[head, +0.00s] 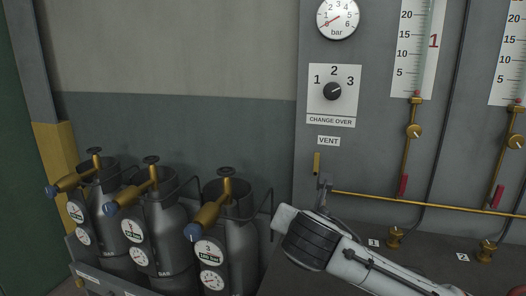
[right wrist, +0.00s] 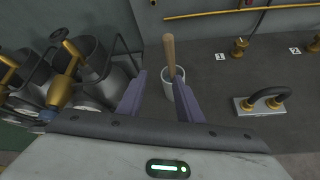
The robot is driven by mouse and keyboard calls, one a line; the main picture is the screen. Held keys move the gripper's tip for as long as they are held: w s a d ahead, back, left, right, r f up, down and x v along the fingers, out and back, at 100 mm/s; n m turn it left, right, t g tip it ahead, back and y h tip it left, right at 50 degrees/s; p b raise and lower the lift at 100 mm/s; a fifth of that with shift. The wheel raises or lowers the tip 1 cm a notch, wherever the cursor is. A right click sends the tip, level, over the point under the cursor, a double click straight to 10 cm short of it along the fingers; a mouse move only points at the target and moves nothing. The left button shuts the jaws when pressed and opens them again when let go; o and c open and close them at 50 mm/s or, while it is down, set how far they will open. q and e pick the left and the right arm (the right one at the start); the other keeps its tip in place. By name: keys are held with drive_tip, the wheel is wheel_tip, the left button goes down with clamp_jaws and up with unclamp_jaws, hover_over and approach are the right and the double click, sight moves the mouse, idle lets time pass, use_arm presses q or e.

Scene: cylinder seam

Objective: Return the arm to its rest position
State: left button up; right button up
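My right arm comes in from the lower right in the head view, with its white and dark wrist in front of the bench by the panel. In the right wrist view my right gripper (right wrist: 155,90) has its two grey-purple fingers apart. A wooden handle (right wrist: 168,52) stands in a pale cup (right wrist: 170,90) beyond the fingers, partly covered by the right-hand finger. I cannot tell whether the finger touches it. My left gripper and arm are not in view.
Three gas cylinders (head: 162,235) with brass valves stand at left in a rack. The grey panel (head: 375,160) carries a gauge (head: 338,17), a change-over knob (head: 332,92) and brass piping (head: 440,204). A dark handle on a pale plate (right wrist: 262,103) lies on the bench (right wrist: 225,75).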

drive_tip(key=s+a+f+m+g+y, duration=0.2)
drive_tip(key=s+f+m+g+y, duration=0.2)
drive_tip(key=s+f+m, duration=0.9)
drive_tip(key=s+d+f+m+g+h, duration=0.1)
drive_tip(key=s+d+f+m, duration=0.35)
drive_tip(key=s, duration=0.35)
drive_tip(key=s+d+f+m+g, duration=0.1)
drive_tip(key=s+d+f+m, duration=0.4)
drive_tip(key=s, duration=0.3)
drive_tip(key=s+d+f+m+g+h, duration=0.1)
drive_tip(key=s+d+f+m+g, duration=0.1)
drive_tip(key=s+d+f+m, duration=0.35)
drive_tip(key=w+a+f+t+y, duration=0.1)
drive_tip(key=a+f+t, duration=0.4)
drive_tip(key=f, duration=0.5)
drive_tip(key=shift+a+y, duration=0.65)
drive_tip(key=shift+y, duration=0.15)
